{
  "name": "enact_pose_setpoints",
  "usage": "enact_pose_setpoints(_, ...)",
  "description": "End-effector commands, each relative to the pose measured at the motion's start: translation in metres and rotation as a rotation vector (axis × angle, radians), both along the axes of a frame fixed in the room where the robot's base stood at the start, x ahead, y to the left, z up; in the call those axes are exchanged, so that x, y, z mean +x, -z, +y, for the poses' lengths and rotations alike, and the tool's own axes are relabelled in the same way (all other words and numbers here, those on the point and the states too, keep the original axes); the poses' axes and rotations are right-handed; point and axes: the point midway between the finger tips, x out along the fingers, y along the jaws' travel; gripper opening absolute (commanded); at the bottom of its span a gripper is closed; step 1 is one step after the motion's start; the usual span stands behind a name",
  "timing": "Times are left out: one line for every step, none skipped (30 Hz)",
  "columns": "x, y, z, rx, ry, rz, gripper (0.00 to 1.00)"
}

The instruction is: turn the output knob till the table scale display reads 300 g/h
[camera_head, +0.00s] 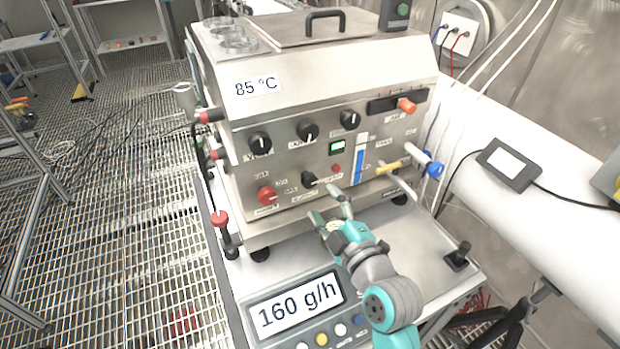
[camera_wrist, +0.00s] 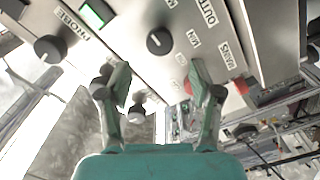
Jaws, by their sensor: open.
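The output knob (camera_head: 308,178) is a small black knob with a pale pointer line, low on the front of the steel machine. It also shows in the wrist view (camera_wrist: 159,41), beside labels reading OUTPUT and MIN. The table scale display (camera_head: 296,303) at the front reads 160 g/h. My gripper (camera_head: 328,206) is open and empty, just in front of and below the knob. In the wrist view my gripper's two fingers (camera_wrist: 158,78) stand wide apart, with the knob ahead of the gap between them. Neither finger appears to touch it.
A red knob (camera_head: 267,195) is left of the output knob, and a blue level strip (camera_head: 359,167) is to its right. Three black knobs sit in a row above. A yellow-handled valve (camera_head: 392,166) is at the right. The tabletop (camera_head: 418,238) right of my gripper is mostly clear.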

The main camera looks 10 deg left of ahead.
Motion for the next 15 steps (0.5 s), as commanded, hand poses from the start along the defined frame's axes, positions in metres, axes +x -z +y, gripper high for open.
enact_pose_setpoints(0.008,-0.001,0.006,0.000,-0.002,-0.001,0.64)
enact_pose_setpoints(0.013,-0.001,0.009,0.000,-0.002,-0.001,0.64)
enact_pose_setpoints(0.019,-0.001,0.013,0.001,-0.002,-0.001,0.64)
enact_pose_setpoints(0.023,-0.001,0.016,0.001,-0.002,-0.001,0.64)
enact_pose_setpoints(0.028,-0.001,0.019,0.001,-0.002,-0.001,0.64)
enact_pose_setpoints(0.034,-0.001,0.023,0.000,-0.001,0.000,0.64)
enact_pose_setpoints(0.038,-0.001,0.026,0.001,0.000,-0.001,0.64)
enact_pose_setpoints(0.042,-0.001,0.029,0.002,0.000,-0.001,0.64)
enact_pose_setpoints(0.047,-0.001,0.032,0.002,-0.001,-0.001,0.64)
enact_pose_setpoints(0.050,-0.001,0.034,0.001,-0.001,0.000,0.64)
enact_pose_setpoints(0.053,0.000,0.036,0.001,-0.001,0.000,0.64)
enact_pose_setpoints(0.057,-0.001,0.038,0.002,0.000,-0.001,0.64)
enact_pose_setpoints(0.059,0.000,0.040,0.001,0.000,0.001,0.64)
enact_pose_setpoints(0.062,0.000,0.041,0.001,0.000,0.001,0.64)
enact_pose_setpoints(0.064,0.000,0.043,0.001,0.000,0.001,0.64)
